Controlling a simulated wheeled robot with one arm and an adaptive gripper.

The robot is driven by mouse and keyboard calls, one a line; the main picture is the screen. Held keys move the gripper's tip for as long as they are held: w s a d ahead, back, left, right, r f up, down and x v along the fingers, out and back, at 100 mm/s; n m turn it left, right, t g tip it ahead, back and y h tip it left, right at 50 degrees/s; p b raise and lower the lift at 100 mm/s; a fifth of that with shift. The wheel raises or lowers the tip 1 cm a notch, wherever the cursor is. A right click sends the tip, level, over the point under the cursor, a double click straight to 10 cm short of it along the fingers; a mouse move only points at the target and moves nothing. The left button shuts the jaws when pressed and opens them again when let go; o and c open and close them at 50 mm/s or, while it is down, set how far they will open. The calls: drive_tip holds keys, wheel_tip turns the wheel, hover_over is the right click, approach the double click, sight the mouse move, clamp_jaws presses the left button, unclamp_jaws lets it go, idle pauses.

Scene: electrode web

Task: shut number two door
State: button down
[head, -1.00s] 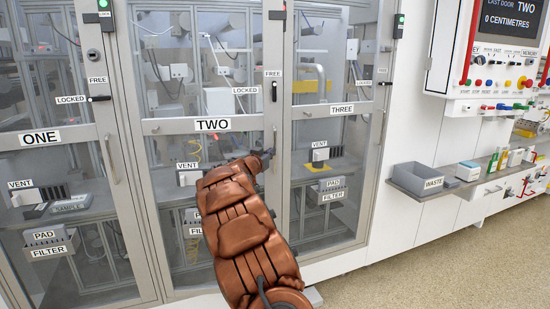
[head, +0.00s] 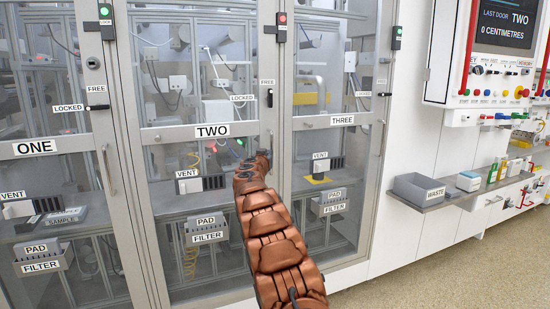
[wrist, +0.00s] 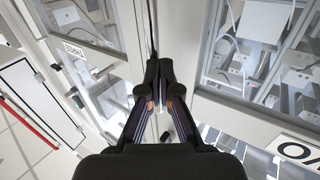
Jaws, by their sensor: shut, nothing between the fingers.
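Door two (head: 190,134) is a framed glass door labelled TWO, in the middle of the cabinet front. In the head view it looks flush with its frame, and the display (head: 506,22) reads last door TWO, 0 centimetres. Its black latch lever (head: 270,97) stands upright below the FREE label. My gripper (wrist: 159,68) is shut and empty, pointing at the seam between doors two and three in the wrist view. In the head view my arm hides most of the gripper and part of door two's right edge. I cannot tell whether the fingertips touch the door.
Door one (head: 60,147) on the left and door three (head: 340,120) on the right look shut. A control panel (head: 490,95) hangs at the right above a shelf with a grey waste bin (head: 418,190). The floor at the lower right is clear.

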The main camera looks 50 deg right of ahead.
drive_tip(key=shift+w+d, duration=0.4)
drive_tip(key=shift+w, duration=0.15)
drive_tip(key=shift+f, duration=0.1)
drive_tip(key=b+v, duration=1.1)
drive_tip(key=v, duration=0.3)
idle(0.5)
drive_tip(key=shift+s, duration=0.1)
